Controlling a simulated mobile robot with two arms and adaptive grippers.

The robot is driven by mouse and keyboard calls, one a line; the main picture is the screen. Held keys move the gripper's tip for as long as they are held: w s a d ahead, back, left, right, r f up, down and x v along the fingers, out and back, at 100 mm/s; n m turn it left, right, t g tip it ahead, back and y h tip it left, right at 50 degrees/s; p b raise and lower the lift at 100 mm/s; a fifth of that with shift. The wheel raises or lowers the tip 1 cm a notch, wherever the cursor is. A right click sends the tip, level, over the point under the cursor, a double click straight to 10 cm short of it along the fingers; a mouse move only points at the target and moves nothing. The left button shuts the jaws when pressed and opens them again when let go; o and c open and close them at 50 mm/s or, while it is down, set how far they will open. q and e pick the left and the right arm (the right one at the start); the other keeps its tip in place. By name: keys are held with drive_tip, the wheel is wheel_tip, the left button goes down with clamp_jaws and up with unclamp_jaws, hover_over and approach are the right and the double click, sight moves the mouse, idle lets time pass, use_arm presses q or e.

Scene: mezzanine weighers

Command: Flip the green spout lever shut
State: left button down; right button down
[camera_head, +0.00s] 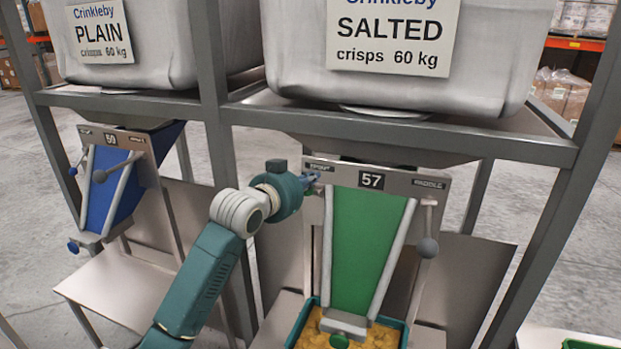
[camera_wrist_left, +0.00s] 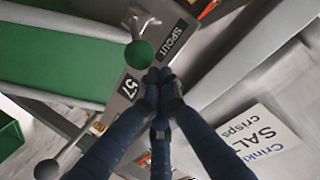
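The green spout lever shows in the wrist view as a green ball knob (camera_wrist_left: 140,53) on a pale rod, beside the SPOUT label (camera_wrist_left: 177,40). In the head view this knob cannot be made out; my arm and gripper cover that area. My left gripper (camera_head: 314,182) is at the left end of the grey panel marked 57 (camera_head: 371,181). In the wrist view its dark fingers (camera_wrist_left: 159,75) are drawn together, with nothing visible between them, and their tips lie just beside the green knob. Whether they touch is unclear. My right gripper is not in view.
The green chute (camera_head: 362,250) slopes down to a crate (camera_head: 404,334) of yellow crisps. A grey ball lever (camera_head: 428,248) hangs at the panel's PADDLE end. Steel frame posts (camera_head: 212,90) stand close to my arm. A blue weigher marked 50 (camera_head: 112,190) is at left.

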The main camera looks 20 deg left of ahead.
use_arm(q)
drive_tip(key=s+f+m+t+h+b, duration=0.1)
drive_tip(key=s+f+t+b, duration=0.2)
drive_tip(key=f+t+b, duration=0.4)
drive_tip(key=shift+f+m+h+b, duration=0.35)
drive_tip(key=shift+f+b, duration=3.6)
drive_tip(key=shift+b, duration=5.75)
drive_tip(key=shift+f, duration=0.2)
